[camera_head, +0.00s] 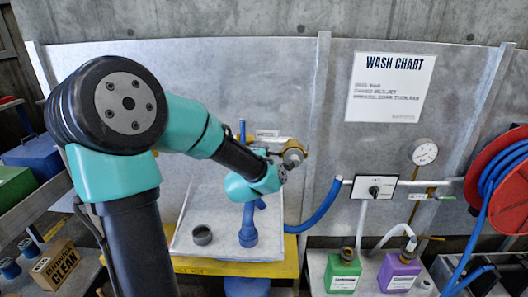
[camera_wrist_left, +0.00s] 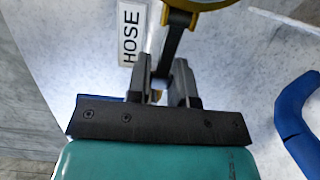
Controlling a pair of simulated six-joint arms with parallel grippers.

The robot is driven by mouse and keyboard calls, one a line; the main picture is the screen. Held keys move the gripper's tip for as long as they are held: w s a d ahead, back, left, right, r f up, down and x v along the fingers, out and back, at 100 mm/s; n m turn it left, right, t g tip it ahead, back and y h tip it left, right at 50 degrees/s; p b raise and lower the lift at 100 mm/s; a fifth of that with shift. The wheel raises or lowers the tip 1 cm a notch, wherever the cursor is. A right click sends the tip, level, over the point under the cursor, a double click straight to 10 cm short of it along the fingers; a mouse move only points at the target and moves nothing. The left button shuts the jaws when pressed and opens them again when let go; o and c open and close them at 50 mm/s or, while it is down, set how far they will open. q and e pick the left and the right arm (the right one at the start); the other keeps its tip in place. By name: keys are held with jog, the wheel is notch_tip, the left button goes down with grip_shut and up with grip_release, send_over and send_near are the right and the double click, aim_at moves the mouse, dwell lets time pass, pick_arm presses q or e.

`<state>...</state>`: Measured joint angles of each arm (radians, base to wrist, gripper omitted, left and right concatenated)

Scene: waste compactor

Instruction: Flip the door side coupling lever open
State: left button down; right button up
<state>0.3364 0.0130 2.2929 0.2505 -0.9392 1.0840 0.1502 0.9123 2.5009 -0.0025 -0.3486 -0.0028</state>
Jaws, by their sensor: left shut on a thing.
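In the left wrist view, a dark lever (camera_wrist_left: 171,42) hangs from a yellow ring-shaped coupling (camera_wrist_left: 207,4), which the top edge cuts off. My left gripper (camera_wrist_left: 164,72) is shut on this lever, one grey finger on each side of it. In the head view, my left gripper (camera_head: 284,171) is at the brass coupling (camera_head: 293,151) on the back wall; the arm's wrist hides most of the lever there. I cannot tell from these frames whether this is the door side lever. My right gripper is not in view.
A HOSE label (camera_wrist_left: 131,32) is beside the coupling. A blue hose (camera_head: 325,209) curves right of the wrist. Green (camera_head: 343,274) and purple (camera_head: 398,274) jugs stand at the right.

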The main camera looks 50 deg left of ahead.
pick_arm(q)
jog(key=shift+s+d+n+g+y, duration=0.25)
jog(key=shift+n+g+y, duration=0.35)
jog(key=shift+y, duration=0.15)
jog(key=shift+s+d+n+g+y, duration=0.2)
jog(key=shift+n+g+y, duration=0.35)
jog(key=shift+y, duration=0.2)
jog(key=c, duration=1)
grip_release()
jog(key=shift+s, duration=0.1)
